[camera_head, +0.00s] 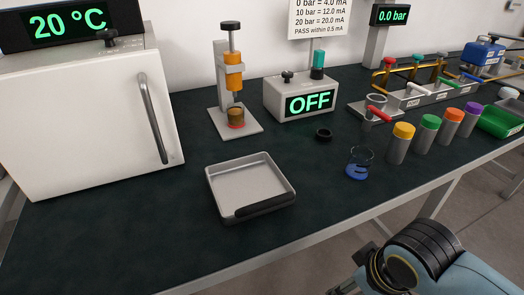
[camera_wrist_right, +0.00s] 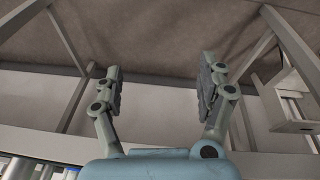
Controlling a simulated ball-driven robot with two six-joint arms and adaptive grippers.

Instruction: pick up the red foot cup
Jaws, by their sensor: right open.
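A small cup with a red foot (camera_head: 236,122) stands on the light base plate (camera_head: 251,130) of the stand at the back middle, under the stand's orange cylinder (camera_head: 233,72). Its upper part looks brownish. A clear cup with a blue foot (camera_head: 357,172) stands near the table's front edge. My right gripper (camera_wrist_right: 160,88) is open, with nothing between its fingers in the right wrist view. In the head view only my right arm shows, low at the right, in front of the table and far from the red foot cup. My left gripper is out of view.
An empty grey tray (camera_head: 250,181) lies in front of the stand. A white oven-like box (camera_head: 90,125) is at the left. A control box reading OFF (camera_head: 283,96) stands right of the stand, with a black ring (camera_head: 323,135) before it. Several colour-capped cylinders (camera_head: 400,145) stand at the right.

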